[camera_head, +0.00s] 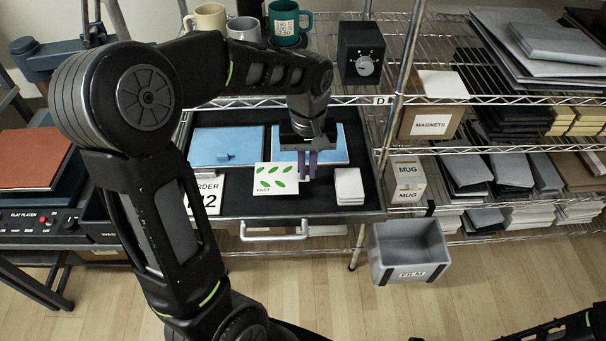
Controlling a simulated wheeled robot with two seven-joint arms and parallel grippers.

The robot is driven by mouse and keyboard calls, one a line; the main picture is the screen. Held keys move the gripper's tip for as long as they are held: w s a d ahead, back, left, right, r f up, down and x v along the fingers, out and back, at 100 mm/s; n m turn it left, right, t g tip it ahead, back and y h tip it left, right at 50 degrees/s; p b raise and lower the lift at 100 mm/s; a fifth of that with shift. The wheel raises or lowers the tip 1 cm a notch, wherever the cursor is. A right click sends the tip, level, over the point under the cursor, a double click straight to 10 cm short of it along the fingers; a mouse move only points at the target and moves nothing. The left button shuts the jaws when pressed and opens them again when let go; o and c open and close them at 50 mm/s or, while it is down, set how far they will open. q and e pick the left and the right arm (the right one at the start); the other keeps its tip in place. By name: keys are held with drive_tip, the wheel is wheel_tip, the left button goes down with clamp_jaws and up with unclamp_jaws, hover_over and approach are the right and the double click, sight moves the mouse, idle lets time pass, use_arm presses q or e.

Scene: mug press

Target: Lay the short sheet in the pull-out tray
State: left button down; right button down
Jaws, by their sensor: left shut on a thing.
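A small white sheet (276,178) printed with green leaves and the word FAST shows over the black pull-out tray (310,217). My left gripper (307,166) points down at the sheet's right edge, shut on the sheet. I cannot tell whether the sheet touches the tray floor. A blue pad (226,147) with a small tab lies in the tray's left part. Another blue pad (338,142) lies behind my left gripper, partly hidden by it. My right gripper is out of view; only part of that arm shows at the lower right corner.
A white stack (348,188) sits right of the sheet in the tray. An order card (210,194) is partly hidden by my left arm. Mugs (284,22) and a black dial box (362,53) stand on the shelf above. A grey FILM bin (410,248) is at lower right.

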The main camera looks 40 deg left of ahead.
sight(307, 191)
use_arm(q)
drive_tip(key=shift+f, duration=0.45)
drive_tip(key=shift+f, duration=1.85)
drive_tip(key=shift+f, duration=0.25)
drive_tip(key=c, duration=1.5)
unclamp_jaws()
drive_tip(key=shift+r, duration=0.1)
drive_tip(key=shift+c, duration=0.2)
drive_tip(key=shift+r, duration=0.1)
wheel_tip(307, 191, up, 12)
drive_tip(key=shift+r, duration=0.1)
